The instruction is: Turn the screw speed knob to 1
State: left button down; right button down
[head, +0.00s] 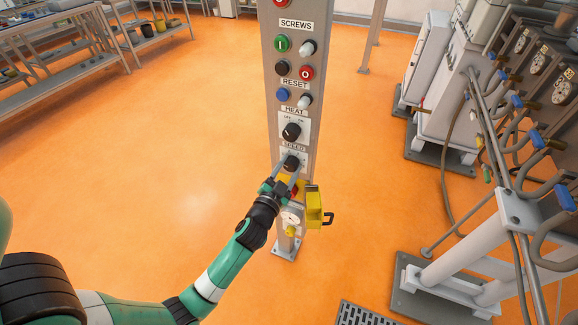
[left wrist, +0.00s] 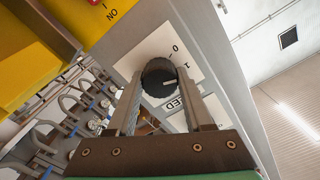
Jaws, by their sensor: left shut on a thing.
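The screw speed knob (head: 290,163) is black and round, on the grey control post under the SPEED label (head: 293,147). My left gripper (head: 286,174) reaches it from below and is shut on it. In the left wrist view the knob (left wrist: 158,86) sits between the two fingers. A short white pointer line on its face points to the right, roughly toward the side with the "1" mark (left wrist: 187,66). The "0" mark (left wrist: 175,48) is above that. Whether the line meets the "1" exactly is hard to tell. My right gripper is not in view.
The HEAT knob (head: 291,132) is just above on the post. Several coloured buttons are higher up. A yellow box (head: 314,209) juts out beside my left gripper. Pipes and machinery (head: 480,130) stand to the right; the orange floor (head: 180,120) on the left is clear.

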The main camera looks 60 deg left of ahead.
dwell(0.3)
pick_arm(q)
jog(key=shift+c, duration=1.4)
grip_release()
jog(key=v, duration=1.1)
jog(key=shift+s+d+b, duration=0.2)
jog(key=shift+d+b, duration=0.05)
jog(key=shift+b, duration=0.05)
